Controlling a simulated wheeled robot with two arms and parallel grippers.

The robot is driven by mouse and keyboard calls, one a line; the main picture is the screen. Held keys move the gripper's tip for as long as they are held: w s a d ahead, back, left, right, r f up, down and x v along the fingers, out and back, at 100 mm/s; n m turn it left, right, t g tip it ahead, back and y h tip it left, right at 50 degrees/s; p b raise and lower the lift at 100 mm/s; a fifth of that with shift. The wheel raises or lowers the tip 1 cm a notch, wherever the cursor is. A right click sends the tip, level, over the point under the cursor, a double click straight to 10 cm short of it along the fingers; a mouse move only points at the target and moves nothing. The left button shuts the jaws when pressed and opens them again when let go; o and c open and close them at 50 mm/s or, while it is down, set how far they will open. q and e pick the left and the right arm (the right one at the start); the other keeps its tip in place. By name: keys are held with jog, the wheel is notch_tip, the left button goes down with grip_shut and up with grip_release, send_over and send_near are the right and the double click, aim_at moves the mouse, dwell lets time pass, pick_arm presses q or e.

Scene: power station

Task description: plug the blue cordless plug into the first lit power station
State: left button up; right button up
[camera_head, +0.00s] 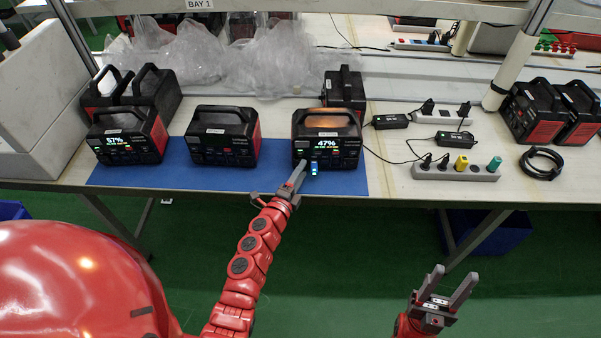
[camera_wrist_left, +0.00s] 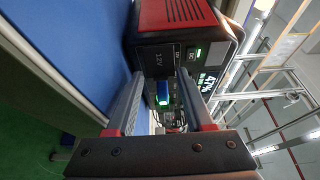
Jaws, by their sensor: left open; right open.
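The blue plug (camera_head: 314,168) is at the front of the lit power station (camera_head: 327,143) that reads 47%. In the left wrist view the blue plug (camera_wrist_left: 163,93) shows between the fingers against the station's front (camera_wrist_left: 165,55); I cannot tell how deeply it sits. My left gripper (camera_head: 298,173) is open around or just in front of the plug, without a visible grip. Another lit power station (camera_head: 128,137) reads 57% at the left. The middle power station (camera_head: 223,138) shows no lit display. My right gripper (camera_head: 447,283) is open and empty, low in front of the table.
The stations stand on a blue mat (camera_head: 140,177). A power strip (camera_head: 455,173) with several plugs and a coiled black cable (camera_head: 541,163) lie to the right. Clear plastic bags (camera_head: 190,55) and more stations stand behind. Green floor lies in front.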

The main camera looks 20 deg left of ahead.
pick_arm(q)
grip_shut()
jog(key=shift+w+d+b, duration=0.1)
jog(key=shift+d+b, duration=0.1)
jog(key=shift+b, duration=0.25)
jog(key=n+y+b, duration=0.1)
jog(key=y+b, duration=0.1)
jog(key=y, duration=0.1)
jog(key=shift+w+d+f+n+b, duration=0.1)
jog(key=shift+w+d+n+b, duration=0.1)
jog(key=shift+w+n+b, duration=0.15)
jog(key=shift+n+y+b, duration=0.3)
jog(key=shift+n+y, duration=0.2)
jog(key=shift+n, duration=0.05)
grip_release()
